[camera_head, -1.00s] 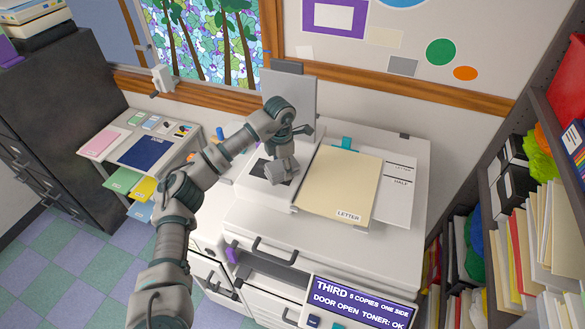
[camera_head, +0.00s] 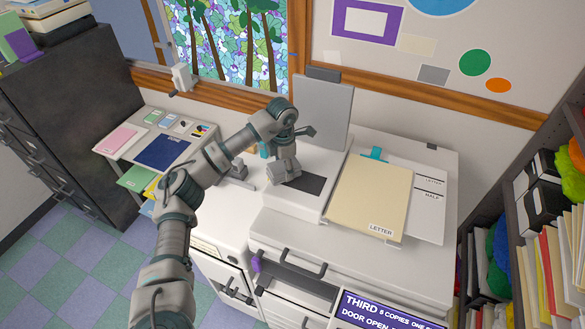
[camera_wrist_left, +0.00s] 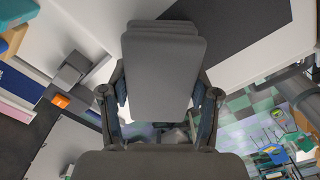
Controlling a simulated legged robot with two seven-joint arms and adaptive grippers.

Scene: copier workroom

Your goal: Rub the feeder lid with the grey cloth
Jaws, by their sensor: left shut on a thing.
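My left gripper (camera_head: 284,163) is shut on the grey cloth (camera_head: 283,174), which looks like a folded pad. The cloth fills the middle of the left wrist view (camera_wrist_left: 163,75). It is over the left part of a white copier surface (camera_head: 294,205), at the left end of a dark rectangular patch (camera_head: 308,183). I cannot tell whether cloth and surface touch. A grey panel (camera_head: 325,108) stands upright behind this surface. I cannot tell which of the two is the feeder lid. The dark patch also shows in the left wrist view (camera_wrist_left: 238,28). My right gripper is out of view.
A cream LETTER folder (camera_head: 370,195) lies right of the white surface. A stapler-like grey object (camera_head: 239,172) stands to the left. A side table with a blue folder (camera_head: 162,152) is further left. Full shelves (camera_head: 548,215) stand on the right.

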